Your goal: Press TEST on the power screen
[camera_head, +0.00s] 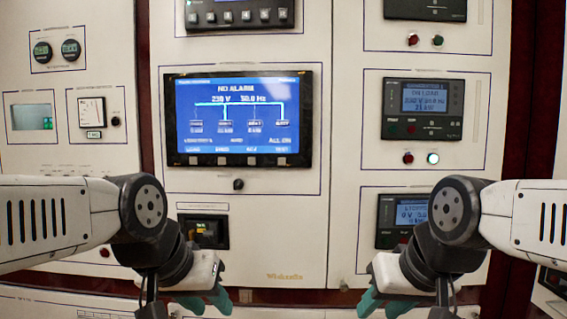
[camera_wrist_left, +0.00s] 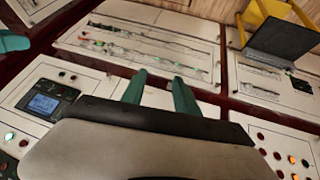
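The power screen (camera_head: 238,118) is a lit blue display in a black frame on the middle panel, reading "NO ALARM", 230 V and 50.0 Hz. A row of small labels runs along its bottom edge with small grey keys below; the rightmost label (camera_head: 281,150), too blurred to read surely, has a key (camera_head: 281,161) under it. My left gripper (camera_head: 208,301) is below the screen, apart from it. Its teal fingers stand apart and empty in the left wrist view (camera_wrist_left: 159,92). My right gripper (camera_head: 384,303) is low at the right, its teal fingers apart and empty.
A dark knob (camera_head: 238,184) sits just below the screen. Controller displays (camera_head: 423,108) line the right panel. Space before the screen is clear.

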